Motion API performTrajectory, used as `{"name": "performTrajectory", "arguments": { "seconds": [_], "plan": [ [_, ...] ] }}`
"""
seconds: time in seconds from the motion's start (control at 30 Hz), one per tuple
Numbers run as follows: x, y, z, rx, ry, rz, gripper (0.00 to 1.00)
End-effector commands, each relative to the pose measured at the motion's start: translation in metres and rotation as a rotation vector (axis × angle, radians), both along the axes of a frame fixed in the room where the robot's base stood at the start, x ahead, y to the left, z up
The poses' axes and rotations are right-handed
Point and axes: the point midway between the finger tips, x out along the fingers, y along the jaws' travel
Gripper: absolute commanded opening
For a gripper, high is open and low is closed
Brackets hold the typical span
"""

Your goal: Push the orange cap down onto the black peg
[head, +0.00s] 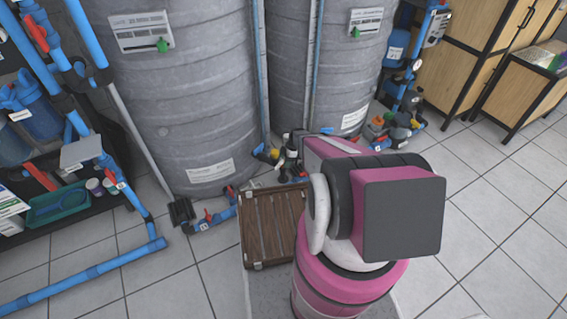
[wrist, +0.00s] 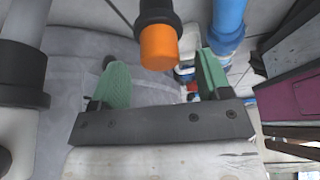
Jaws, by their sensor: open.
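The orange cap (wrist: 158,48) shows in the wrist view at the top centre. It sits at the end of a black peg (wrist: 157,13) that runs to the top edge of the picture. How far the cap is seated on the peg cannot be told. My gripper (wrist: 159,72) has two green fingers spread wide, with nothing held. The cap appears between the fingertips and a little beyond them, nearer the right finger. In the head view my own arm hides the gripper, and I cannot make out the cap there.
A blue pipe (wrist: 228,20) runs close to the right finger. A dark pipe fitting (wrist: 22,73) stands at the left. In the head view, large grey tanks (head: 190,90) stand behind a brown slatted crate (head: 268,228). Tiled floor (head: 490,225) is clear at the right.

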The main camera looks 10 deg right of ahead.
Motion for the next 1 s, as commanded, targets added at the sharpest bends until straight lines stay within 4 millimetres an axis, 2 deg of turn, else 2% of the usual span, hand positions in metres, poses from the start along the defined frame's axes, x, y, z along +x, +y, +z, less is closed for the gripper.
{"name": "performTrajectory", "arguments": {
  "seconds": [0.2,0.4,0.6,1.0],
  "plan": [
    [0.0,-0.016,0.041,0.0,-0.002,-0.001,0.71],
    [0.002,-0.028,0.068,0.0,-0.002,-0.001,0.71],
    [0.003,-0.032,0.079,0.001,0.001,0.0,0.71],
    [0.003,-0.032,0.079,0.0,0.001,0.0,0.71]
  ]
}}
